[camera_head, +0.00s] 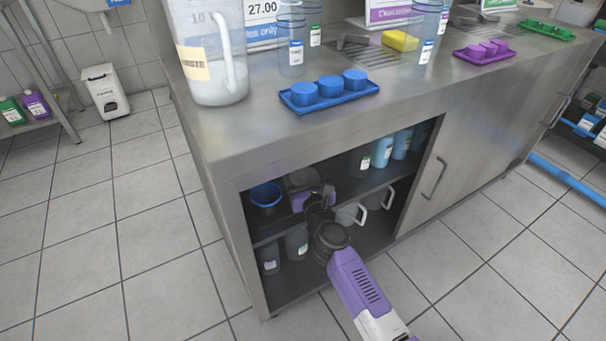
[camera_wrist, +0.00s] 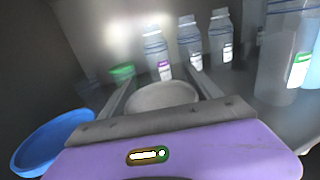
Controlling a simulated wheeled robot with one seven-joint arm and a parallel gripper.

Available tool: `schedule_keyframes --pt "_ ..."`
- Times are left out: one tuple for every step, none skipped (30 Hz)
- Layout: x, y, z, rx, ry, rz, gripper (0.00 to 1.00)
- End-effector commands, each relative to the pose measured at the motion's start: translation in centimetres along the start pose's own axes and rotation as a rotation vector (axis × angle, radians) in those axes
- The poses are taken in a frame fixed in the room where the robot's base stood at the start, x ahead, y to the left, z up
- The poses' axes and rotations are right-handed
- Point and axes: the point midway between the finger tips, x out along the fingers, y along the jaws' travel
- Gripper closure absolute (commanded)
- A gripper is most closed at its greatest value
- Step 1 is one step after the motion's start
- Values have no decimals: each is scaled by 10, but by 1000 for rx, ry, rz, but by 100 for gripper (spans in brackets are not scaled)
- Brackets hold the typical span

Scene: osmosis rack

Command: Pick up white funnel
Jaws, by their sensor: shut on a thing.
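The white funnel (camera_wrist: 162,97) shows in the wrist view as a pale grey-white round rim between the two fingers of my gripper (camera_wrist: 163,85). My gripper is shut on it. Its lower part is hidden behind the gripper's body. In the head view my gripper (camera_head: 304,188) reaches into the open cabinet, and the funnel cannot be made out clearly in the shade there. I cannot tell whether the funnel still touches the shelf.
A blue funnel (camera_wrist: 52,143) is close at the left, also in the head view (camera_head: 266,197). A green item (camera_wrist: 122,72) and several bottles (camera_wrist: 190,45) stand behind.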

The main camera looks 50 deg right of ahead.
Motion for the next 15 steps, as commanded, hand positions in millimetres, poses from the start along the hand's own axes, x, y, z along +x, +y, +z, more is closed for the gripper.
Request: schedule_keyframes --pt "0 0 2 0 0 0 65" --pt "0 0 3 0 0 0 65" --pt "1 0 5 0 0 0 65" --pt "1 0 7 0 0 1 65" --pt "1 0 9 0 0 1 65" --pt "1 0 12 0 0 1 65" --pt "2 0 13 0 0 1 65" --pt "2 -1 14 0 0 1 65" --pt "2 -1 16 0 0 1 65" --pt "2 -1 18 0 0 2 65" --pt "3 -1 20 0 0 2 65" --pt "3 -1 22 0 0 2 65" --pt "3 -1 22 0 0 2 65" --pt "3 -1 23 0 0 2 65" --pt "4 -1 25 0 0 2 65"
